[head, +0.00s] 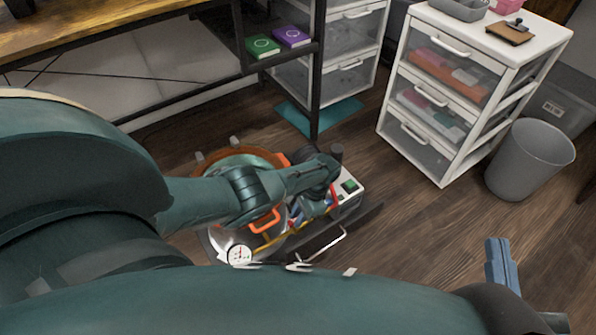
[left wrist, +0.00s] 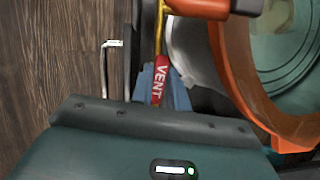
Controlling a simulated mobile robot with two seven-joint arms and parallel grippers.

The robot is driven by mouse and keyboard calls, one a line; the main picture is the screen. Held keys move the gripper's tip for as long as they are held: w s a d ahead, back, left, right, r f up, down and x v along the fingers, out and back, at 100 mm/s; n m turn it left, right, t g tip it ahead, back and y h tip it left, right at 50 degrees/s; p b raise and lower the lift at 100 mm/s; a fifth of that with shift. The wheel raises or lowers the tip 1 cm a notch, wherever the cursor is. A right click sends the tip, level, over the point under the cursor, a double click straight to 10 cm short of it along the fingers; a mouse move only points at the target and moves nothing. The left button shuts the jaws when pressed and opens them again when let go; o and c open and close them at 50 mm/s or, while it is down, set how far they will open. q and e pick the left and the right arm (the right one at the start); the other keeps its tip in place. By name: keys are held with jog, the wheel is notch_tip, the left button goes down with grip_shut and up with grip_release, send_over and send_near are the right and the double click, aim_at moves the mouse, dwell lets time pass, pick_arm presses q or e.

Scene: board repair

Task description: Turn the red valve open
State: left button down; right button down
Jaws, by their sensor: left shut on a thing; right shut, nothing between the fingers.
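The red valve handle, lettered VENT (left wrist: 160,82), lies between the blue fingers of my left gripper (left wrist: 162,88) in the left wrist view. The fingers are shut on it. A yellow line (left wrist: 159,32) runs from the far end of the handle. In the head view my left gripper (head: 312,208) reaches down over the floor machine, and my arm covers much of the valve. My right gripper (head: 500,264) is at the lower right, shut and empty, well away from the valve.
The machine has a round pressure gauge (head: 240,254), an orange-rimmed round chamber (left wrist: 232,75) and a green switch (head: 349,186). A white drawer unit (head: 440,165) and grey bin (head: 530,160) stand at right. A dark shelf post (head: 316,80) stands behind.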

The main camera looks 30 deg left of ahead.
pick_arm(q)
jog(key=shift+s+n, duration=0.1)
jog(key=shift+n, duration=0.6)
pick_arm(e)
jog(key=shift+r, duration=0.1)
pick_arm(q)
jog(key=shift+n+h, duration=0.3)
jog(key=c, duration=1.4)
grip_release()
jog(key=shift+o, duration=0.2)
jog(key=shift+r, duration=0.1)
jog(key=p+v, duration=0.3)
jog(key=v, duration=0.3)
jog(key=a+p+v, duration=0.1)
jog(key=p+v, duration=0.1)
jog(key=v, duration=0.5)
jog(key=shift+w+d+p, duration=0.3)
jog(key=shift+d+p, duration=0.05)
jog(key=shift+d, duration=0.15)
pick_arm(e)
jog(key=shift+s+d+n+g+h, duration=0.15)
jog(key=shift+d+n+g+h, duration=0.15)
jog(key=shift+d+n+h, duration=0.25)
